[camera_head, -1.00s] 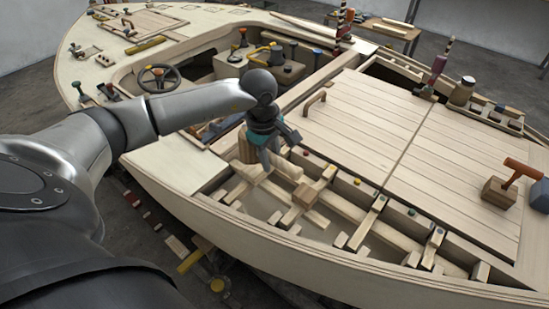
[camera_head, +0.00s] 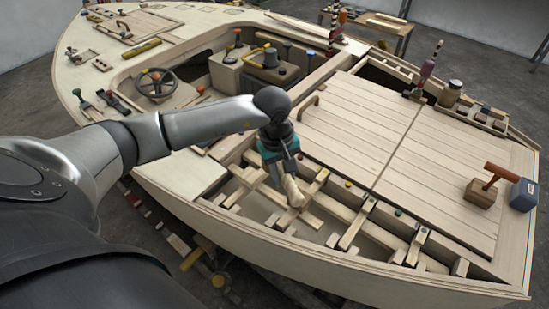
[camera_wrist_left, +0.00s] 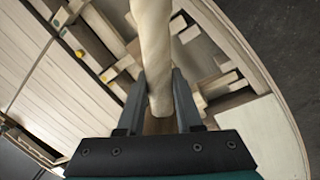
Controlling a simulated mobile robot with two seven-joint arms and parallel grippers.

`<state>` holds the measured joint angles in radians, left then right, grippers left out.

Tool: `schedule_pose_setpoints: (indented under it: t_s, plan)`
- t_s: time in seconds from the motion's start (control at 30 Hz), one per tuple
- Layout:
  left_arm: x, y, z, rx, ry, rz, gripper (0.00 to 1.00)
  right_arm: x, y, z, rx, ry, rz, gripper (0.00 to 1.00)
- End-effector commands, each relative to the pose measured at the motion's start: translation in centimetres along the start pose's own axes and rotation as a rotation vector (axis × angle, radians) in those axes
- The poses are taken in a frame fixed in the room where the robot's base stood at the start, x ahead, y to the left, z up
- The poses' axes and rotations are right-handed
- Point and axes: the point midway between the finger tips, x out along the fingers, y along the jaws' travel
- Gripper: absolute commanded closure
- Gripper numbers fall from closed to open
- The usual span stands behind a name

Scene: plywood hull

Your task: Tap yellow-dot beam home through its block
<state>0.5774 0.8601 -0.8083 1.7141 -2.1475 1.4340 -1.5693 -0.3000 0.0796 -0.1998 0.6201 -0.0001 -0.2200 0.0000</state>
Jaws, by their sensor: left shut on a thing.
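My left gripper (camera_head: 286,168) is shut on a pale, rounded wooden piece (camera_head: 294,192), which points down over the open side bay. In the left wrist view this piece (camera_wrist_left: 152,50) stands between the two dark fingers (camera_wrist_left: 155,100); its far end is cut off. The beam with a yellow-marked end (camera_head: 322,176) lies across the bay just right of the held piece, which partly hides its block. Its yellow end also shows in the left wrist view (camera_wrist_left: 105,76). A yellow dot (camera_head: 348,184) sits on the bay's inner edge. I cannot tell whether piece and beam touch.
More cross beams, one green-marked (camera_head: 357,222) and one farther right (camera_head: 417,246), lie in the bay. The plank deck (camera_head: 360,125) beside it is mostly clear.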

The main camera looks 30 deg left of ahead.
Motion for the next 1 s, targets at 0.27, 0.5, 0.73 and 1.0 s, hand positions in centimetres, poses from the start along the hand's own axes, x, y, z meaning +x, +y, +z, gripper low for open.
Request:
schedule_pose_setpoints:
  t_s: [0.27, 0.5, 0.73, 1.0]
  plan:
    - [-2.8, 1.5, 4.7, 0.355, -0.063, 0.013, 1.0, -5.0, 0.1, -0.5, 0.0, 0.0, 0.0, 0.5]
    - [-3.3, 2.0, 6.4, 0.5, -0.084, 0.024, 1.0, -6.3, 0.1, -0.6, 0.0, 0.0, 0.0, 0.5]
    - [-2.2, 1.8, 6.6, 0.517, -0.088, 0.024, 1.0, -5.5, 0.1, -0.5, 0.0, 0.0, 0.0, 0.5]
    - [0.8, 1.4, 6.6, 0.514, -0.088, 0.024, 1.0, -3.6, 0.0, -0.3, 0.0, 0.0, 0.0, 0.5]
